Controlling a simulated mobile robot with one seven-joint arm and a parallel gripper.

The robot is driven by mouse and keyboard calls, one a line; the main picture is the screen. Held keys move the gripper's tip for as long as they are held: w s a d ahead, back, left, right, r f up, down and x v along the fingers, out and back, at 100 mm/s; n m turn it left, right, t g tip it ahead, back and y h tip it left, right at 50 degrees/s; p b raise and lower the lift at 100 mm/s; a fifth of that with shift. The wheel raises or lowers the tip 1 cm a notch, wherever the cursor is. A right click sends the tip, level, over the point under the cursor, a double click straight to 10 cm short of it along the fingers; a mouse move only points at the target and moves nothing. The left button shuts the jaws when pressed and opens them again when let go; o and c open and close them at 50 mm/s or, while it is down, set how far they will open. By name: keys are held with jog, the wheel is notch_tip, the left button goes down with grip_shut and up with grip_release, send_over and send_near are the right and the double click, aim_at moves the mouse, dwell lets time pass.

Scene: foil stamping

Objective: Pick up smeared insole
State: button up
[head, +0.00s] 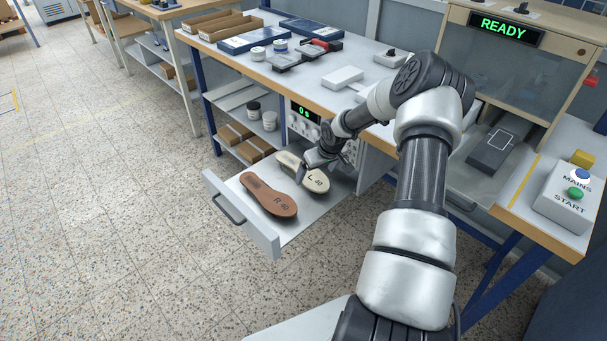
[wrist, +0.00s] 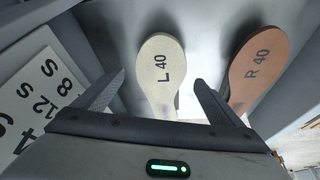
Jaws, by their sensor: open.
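Two insoles lie in the open drawer (head: 262,237). The brown insole marked R 40 (head: 268,196) is on the left in the head view and on the right in the wrist view (wrist: 262,68). The cream insole marked L 40 (head: 316,180) is beside it, partly hidden by my gripper in the head view. My gripper (head: 308,168) is over the cream insole. In the wrist view my gripper (wrist: 160,92) is open, with the cream insole (wrist: 160,68) between its fingers and apart from both.
The workbench (head: 300,80) above the drawer holds blue trays, small jars and a white block (head: 343,77). A machine with a READY display (head: 503,29) and a START button box (head: 567,197) stand to the right. The floor left of the drawer is clear.

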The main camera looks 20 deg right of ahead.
jog(key=shift+x, duration=0.9)
jog(key=shift+c, duration=0.4)
jog(key=shift+r, duration=0.1)
jog(key=c, duration=1.1)
jog(key=shift+o, duration=0.2)
